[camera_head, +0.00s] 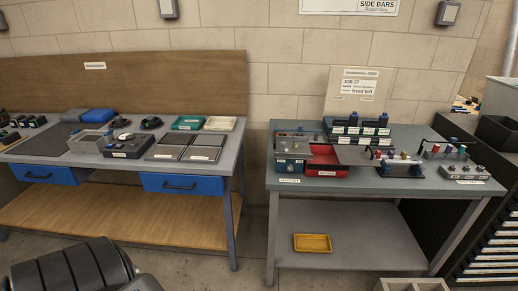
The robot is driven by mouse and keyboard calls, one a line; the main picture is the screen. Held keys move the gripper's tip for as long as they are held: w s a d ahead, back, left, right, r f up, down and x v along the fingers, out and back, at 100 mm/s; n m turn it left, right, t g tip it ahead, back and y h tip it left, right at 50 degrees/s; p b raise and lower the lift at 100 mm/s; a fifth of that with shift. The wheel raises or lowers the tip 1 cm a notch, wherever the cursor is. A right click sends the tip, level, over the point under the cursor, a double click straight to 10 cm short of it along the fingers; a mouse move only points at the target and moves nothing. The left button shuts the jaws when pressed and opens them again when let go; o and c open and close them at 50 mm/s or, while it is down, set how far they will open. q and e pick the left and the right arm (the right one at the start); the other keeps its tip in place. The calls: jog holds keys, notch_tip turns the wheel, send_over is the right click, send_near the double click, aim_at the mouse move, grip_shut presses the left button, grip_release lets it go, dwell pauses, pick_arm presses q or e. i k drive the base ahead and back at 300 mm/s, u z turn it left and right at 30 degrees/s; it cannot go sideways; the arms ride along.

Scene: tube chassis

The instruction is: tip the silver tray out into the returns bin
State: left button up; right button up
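A red bin (326,173) with a white label on its front stands at the left of the right bench; the label is too small to read surely, and I take it for the returns bin. Neither of my grippers shows.
Blue labelled bins (356,130) stand behind the red bin. A rack with coloured parts (402,168) and a grey block (465,172) are to the right. A yellow tray (312,243) lies on the lower shelf. The left bench (225,160) holds several trays. A floor gap separates the benches.

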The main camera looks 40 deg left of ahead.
aim_at(303, 151)
jog(key=z, duration=0.5)
jog(key=i, duration=0.85)
jog(key=u, duration=0.65)
jog(key=i, duration=0.4)
jog(key=u, duration=0.45)
